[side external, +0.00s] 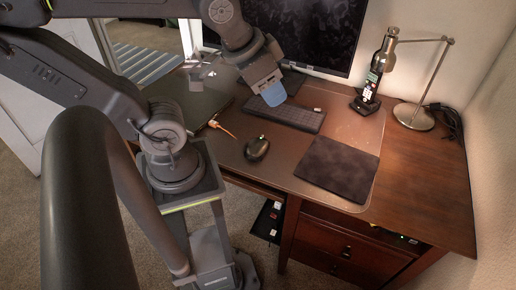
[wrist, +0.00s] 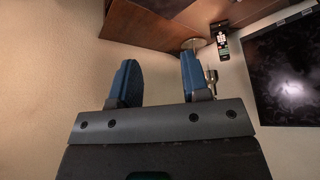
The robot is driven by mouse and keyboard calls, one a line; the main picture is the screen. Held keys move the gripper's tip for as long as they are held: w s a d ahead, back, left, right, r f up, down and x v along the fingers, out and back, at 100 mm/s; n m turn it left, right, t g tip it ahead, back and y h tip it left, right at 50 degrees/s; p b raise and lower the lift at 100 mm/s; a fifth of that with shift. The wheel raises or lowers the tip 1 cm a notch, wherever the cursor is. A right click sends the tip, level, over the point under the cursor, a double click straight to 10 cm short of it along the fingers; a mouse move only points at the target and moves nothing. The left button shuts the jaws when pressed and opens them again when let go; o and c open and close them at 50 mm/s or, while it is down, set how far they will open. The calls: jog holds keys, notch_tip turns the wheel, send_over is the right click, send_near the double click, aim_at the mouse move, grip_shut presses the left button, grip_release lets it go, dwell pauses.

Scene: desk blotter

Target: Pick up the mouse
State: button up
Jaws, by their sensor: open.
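The dark computer mouse (side external: 257,149) lies on the blotter (side external: 230,151) near the front middle of the desk in the side external view. My gripper (side external: 271,96) is above the desk behind the mouse, near the keyboard, and apart from the mouse. In the wrist view my gripper (wrist: 160,84) shows two blue fingers spread apart with nothing between them. The mouse does not show in the wrist view.
A black keyboard (side external: 286,114) lies below the monitor (side external: 300,32). A dark mouse pad (side external: 337,168) lies to the right of the mouse. A cordless phone (side external: 369,90) and a desk lamp (side external: 416,116) stand at the right. An orange cable (side external: 221,128) lies left of the mouse.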

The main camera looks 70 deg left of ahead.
jog(key=shift+o, duration=0.3)
jog(key=o, duration=0.9)
jog(key=n+g, duration=0.6)
jog(key=n, duration=0.3)
send_over(258, 142)
notch_tip(258, 142, down, 20)
jog(key=f, duration=0.8)
jog(key=shift+a, duration=0.2)
jog(key=shift+d+f, duration=0.15)
jog(key=shift+f, duration=2.5)
